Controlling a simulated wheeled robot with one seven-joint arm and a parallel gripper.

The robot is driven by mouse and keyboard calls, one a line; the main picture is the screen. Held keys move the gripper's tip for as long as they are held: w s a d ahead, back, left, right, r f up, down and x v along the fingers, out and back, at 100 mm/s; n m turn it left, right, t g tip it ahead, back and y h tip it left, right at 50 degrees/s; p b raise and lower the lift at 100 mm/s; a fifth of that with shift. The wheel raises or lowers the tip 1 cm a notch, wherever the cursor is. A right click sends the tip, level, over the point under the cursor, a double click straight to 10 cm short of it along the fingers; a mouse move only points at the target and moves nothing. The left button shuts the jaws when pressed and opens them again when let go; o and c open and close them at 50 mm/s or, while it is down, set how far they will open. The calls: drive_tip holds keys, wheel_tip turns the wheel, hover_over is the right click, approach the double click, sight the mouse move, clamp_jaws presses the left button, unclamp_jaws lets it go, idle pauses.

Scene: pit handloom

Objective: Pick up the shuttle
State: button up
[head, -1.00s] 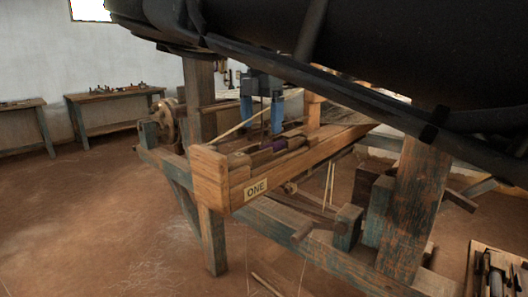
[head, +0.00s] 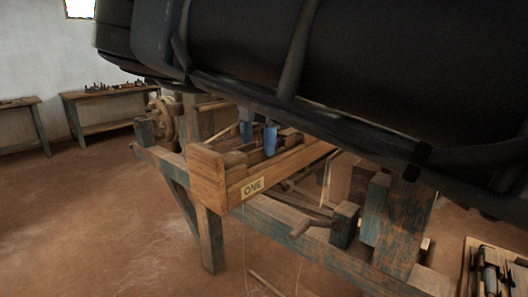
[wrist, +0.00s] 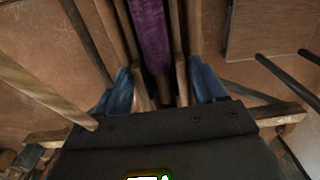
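The shuttle (wrist: 150,38), a slim wooden piece with purple yarn along its middle, lies lengthwise in a long wooden box (head: 207,178) labelled "ONE". In the wrist view it runs from the top edge down between my fingers. My gripper (head: 258,140) has two blue fingers pointing down at the box; the wrist view shows them (wrist: 162,88) spread apart, one on each side of the shuttle. Light wood edges show beside both fingers; I cannot tell whether they touch. In the head view my fingers and the box wall hide the purple yarn.
The box sits on the worn blue loom frame (head: 270,217), with a thick post (head: 400,225) at right. A wooden wheel (head: 160,118) stands behind at left. A tool tray (head: 466,262) is at lower right. The floor at left is clear.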

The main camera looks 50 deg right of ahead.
drive_tip(key=c, duration=0.9)
drive_tip(key=shift+r, duration=0.15)
